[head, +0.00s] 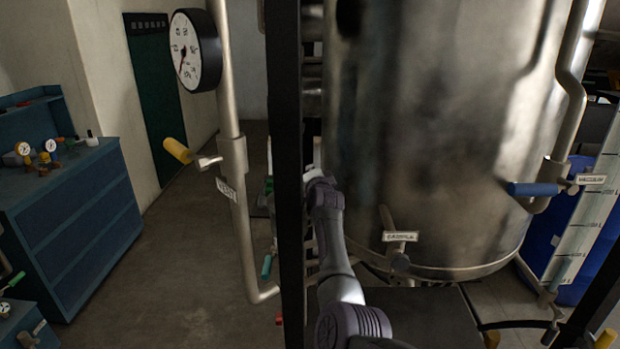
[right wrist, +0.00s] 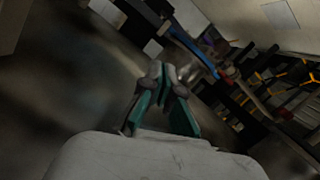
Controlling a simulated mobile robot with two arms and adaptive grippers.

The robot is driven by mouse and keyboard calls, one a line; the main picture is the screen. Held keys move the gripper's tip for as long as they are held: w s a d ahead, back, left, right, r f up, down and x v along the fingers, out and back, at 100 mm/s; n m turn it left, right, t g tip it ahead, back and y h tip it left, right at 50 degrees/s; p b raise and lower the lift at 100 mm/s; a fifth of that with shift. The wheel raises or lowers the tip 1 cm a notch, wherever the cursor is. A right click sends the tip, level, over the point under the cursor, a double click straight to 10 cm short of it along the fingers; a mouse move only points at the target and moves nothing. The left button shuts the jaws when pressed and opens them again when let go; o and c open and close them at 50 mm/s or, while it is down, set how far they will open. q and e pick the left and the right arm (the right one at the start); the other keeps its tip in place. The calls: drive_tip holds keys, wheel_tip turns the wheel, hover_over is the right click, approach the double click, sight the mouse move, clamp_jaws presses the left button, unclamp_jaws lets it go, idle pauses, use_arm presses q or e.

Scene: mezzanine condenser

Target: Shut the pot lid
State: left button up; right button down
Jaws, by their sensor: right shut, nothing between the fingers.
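A large steel vessel (head: 430,120) fills the middle and right of the head view; its top is out of frame. No lid can be made out in either view, and I cannot tell whether this vessel is the pot. My right arm reaches up in front of the vessel's lower left side. My right gripper (head: 312,174) is at its far end, small and partly hidden by a black post. In the right wrist view my right gripper (right wrist: 162,76) has its green-padded fingers together at the tips, with nothing between them. My left gripper is not in view.
The black upright post (head: 286,150) stands close beside my right arm. Left of it are a pipe with a yellow-handled valve (head: 178,150) and a round gauge (head: 195,50). A blue-handled valve (head: 535,189) is at right. A blue cabinet (head: 75,225) stands left, with open floor between.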

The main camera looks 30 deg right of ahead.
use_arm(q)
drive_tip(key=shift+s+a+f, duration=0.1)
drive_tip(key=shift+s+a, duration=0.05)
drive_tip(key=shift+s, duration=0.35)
use_arm(e)
wheel_tip(320, 180, up, 10)
idle(0.6)
drive_tip(key=shift+a, duration=0.1)
